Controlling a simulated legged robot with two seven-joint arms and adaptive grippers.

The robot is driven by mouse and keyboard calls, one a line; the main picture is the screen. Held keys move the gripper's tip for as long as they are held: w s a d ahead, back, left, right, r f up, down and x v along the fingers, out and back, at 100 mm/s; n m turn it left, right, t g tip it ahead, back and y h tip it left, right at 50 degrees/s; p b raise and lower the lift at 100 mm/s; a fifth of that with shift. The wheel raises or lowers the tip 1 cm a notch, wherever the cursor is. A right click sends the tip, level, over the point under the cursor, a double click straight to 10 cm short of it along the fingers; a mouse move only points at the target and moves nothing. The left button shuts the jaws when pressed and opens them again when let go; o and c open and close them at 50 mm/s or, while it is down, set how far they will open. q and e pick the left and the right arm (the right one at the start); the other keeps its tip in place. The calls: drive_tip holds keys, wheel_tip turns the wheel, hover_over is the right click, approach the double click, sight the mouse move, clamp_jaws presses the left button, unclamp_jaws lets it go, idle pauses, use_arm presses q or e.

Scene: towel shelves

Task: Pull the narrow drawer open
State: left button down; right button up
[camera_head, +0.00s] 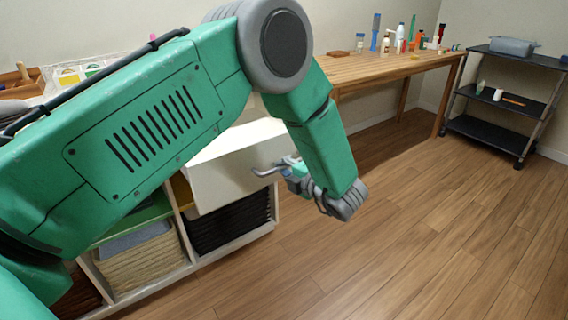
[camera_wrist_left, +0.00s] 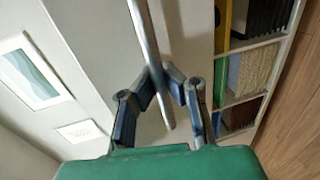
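The narrow drawer has a plain white front (camera_head: 232,172) at the upper right of a low white shelf unit, seen in the head view behind my left arm. Its grey bar handle (camera_head: 268,170) sticks out from the front. In the left wrist view the handle (camera_wrist_left: 146,32) runs down between the two fingers. My left gripper (camera_wrist_left: 161,76) has its fingertips close together on either side of the bar and looks shut on it. In the head view the left gripper (camera_head: 291,168) is at the handle, partly hidden by its own wrist. My right gripper is in neither view.
Baskets stand in the shelf compartments: a tan one (camera_head: 140,262) and a black one (camera_head: 230,222) below the drawer. A wooden table (camera_head: 385,66) with bottles and a black shelf rack (camera_head: 490,130) stand behind. The wooden floor (camera_head: 400,240) at right is clear.

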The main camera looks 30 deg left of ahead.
use_arm(q)
drive_tip(key=shift+s+d+f, duration=0.1)
drive_tip(key=shift+s+f, duration=0.1)
drive_tip(key=shift+f, duration=0.1)
drive_tip(key=shift+d, duration=0.15)
drive_tip(key=shift+s+d+r, duration=0.15)
drive_tip(key=shift+d+r, duration=0.05)
drive_tip(key=shift+d, duration=0.35)
drive_tip(key=c, duration=1.7)
unclamp_jaws()
drive_tip(key=shift+a, duration=0.1)
drive_tip(key=shift+o, duration=0.5)
drive_tip(key=shift+a+f, duration=0.1)
drive_tip(key=shift+a, duration=0.15)
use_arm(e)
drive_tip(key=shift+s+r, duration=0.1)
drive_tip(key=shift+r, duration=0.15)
use_arm(q)
drive_tip(key=v, duration=1.1)
drive_tip(key=shift+d, duration=0.4)
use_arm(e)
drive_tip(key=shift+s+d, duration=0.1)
use_arm(q)
drive_tip(key=shift+s, duration=0.1)
